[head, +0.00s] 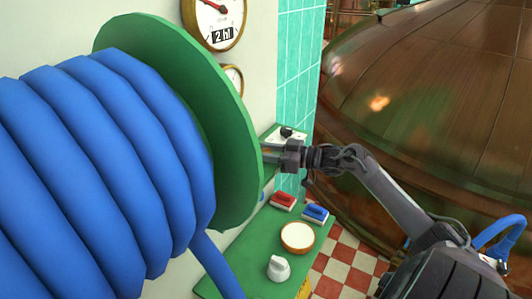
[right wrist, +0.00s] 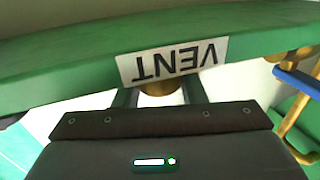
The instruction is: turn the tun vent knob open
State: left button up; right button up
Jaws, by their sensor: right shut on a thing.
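The vent knob (right wrist: 160,88) is a rounded brass piece under the edge of a green panel (right wrist: 60,72) in the right wrist view. A white label (right wrist: 172,60) reading VENT, upside down, is right by it. My right gripper (right wrist: 162,96) has a finger on each side of the knob and is shut on it. Most of the knob is hidden by the panel and the gripper body. In the head view my right gripper (head: 270,155) reaches left to the rim of a green reel disc, which hides the knob. My left gripper is not in view.
A blue hose reel (head: 95,160) fills the left of the head view. Below my right gripper is a green console (head: 245,250) with a red switch (head: 283,200), a blue switch (head: 315,213) and a white knob (head: 279,268). A large copper vessel (head: 430,110) stands right.

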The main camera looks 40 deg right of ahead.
jog(key=o, duration=1)
jog(key=v, duration=0.7)
jog(key=shift+s+d+b, duration=0.25)
jog(key=shift+s+b, duration=0.05)
jog(key=shift+b, duration=0.1)
